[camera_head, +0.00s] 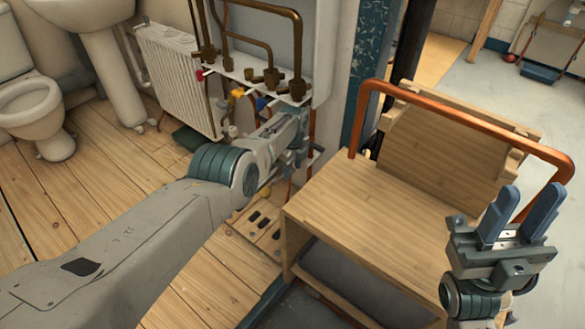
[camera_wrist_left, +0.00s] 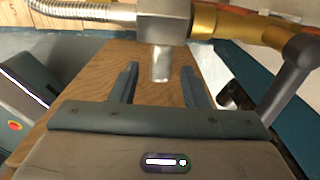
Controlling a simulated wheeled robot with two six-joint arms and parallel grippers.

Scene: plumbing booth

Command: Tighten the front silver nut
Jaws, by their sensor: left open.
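In the left wrist view a blocky silver nut (camera_wrist_left: 163,18) sits at the top centre, between a braided hose and a brass fitting. A short silver stub (camera_wrist_left: 161,63) sticks down from it. My left gripper (camera_wrist_left: 159,70) is open. In that view its two fingers lie on either side of the stub, with a visible gap on each side. In the head view my left gripper (camera_head: 298,145) is at the pipework beside the wall panel, and my arm largely hides the nut there. My right gripper (camera_head: 529,198) is open and empty at the lower right, with its fingers pointing up.
Copper pipes and valves (camera_head: 265,78) stand above my left gripper. The brass fitting (camera_wrist_left: 228,22), braided hose (camera_wrist_left: 85,10) and a dark grey lever (camera_wrist_left: 288,80) are close to it. A wooden box with a copper handle (camera_head: 470,127) stands between my arms. A radiator (camera_head: 178,80) is left.

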